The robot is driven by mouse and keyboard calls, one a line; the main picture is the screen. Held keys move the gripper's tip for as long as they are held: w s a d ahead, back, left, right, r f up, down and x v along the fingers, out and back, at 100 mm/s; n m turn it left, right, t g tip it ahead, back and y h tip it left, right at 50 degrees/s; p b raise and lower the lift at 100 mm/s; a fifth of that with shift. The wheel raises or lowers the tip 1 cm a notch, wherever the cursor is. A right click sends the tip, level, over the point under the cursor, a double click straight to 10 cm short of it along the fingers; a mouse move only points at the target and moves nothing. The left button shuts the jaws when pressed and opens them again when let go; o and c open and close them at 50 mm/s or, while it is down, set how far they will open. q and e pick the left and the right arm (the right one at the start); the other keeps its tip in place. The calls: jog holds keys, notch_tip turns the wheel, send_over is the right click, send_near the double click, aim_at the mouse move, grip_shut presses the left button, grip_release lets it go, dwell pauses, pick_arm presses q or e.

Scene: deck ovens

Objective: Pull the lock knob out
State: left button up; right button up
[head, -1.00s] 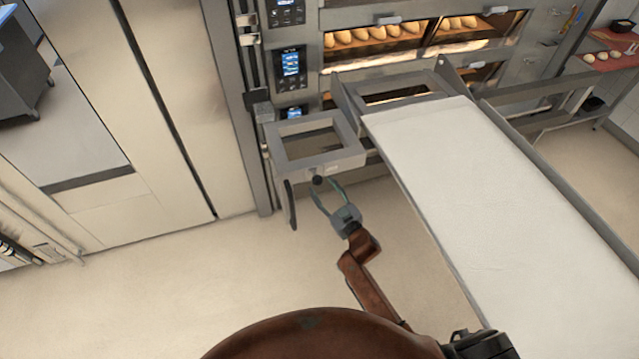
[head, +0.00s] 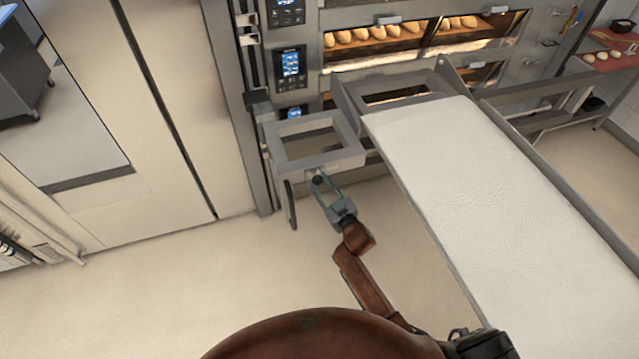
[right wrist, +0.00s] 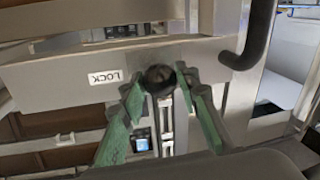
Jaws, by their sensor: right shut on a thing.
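The lock knob (head: 317,180) is a small round black knob on the front face of a grey metal frame (head: 342,163) at the oven. My right gripper (head: 324,187) has its two fingers closed in on either side of the knob. In the right wrist view, the dark knob (right wrist: 158,77) sits between the green finger pads of my right gripper (right wrist: 161,88), next to a small white label (right wrist: 104,78). How far the knob stands out from the face is hard to tell. My left gripper is not in view.
A black handle (head: 290,205) hangs just left of the knob. A long white loading belt (head: 490,190) runs along the right. Lit decks with bread (head: 375,33) are behind. The floor (head: 190,290) to the left is clear.

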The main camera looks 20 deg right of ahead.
grip_shut()
jog(key=shift+a+p+v, duration=0.25)
jog(key=shift+p+v, duration=0.6)
jog(key=shift+v, duration=0.3)
jog(key=shift+s, duration=0.2)
jog(key=shift+f, duration=0.15)
jog(key=shift+o, duration=2.2)
grip_release()
jog(key=o, duration=0.3)
jog(key=shift+s, duration=0.1)
jog(key=shift+o, duration=0.6)
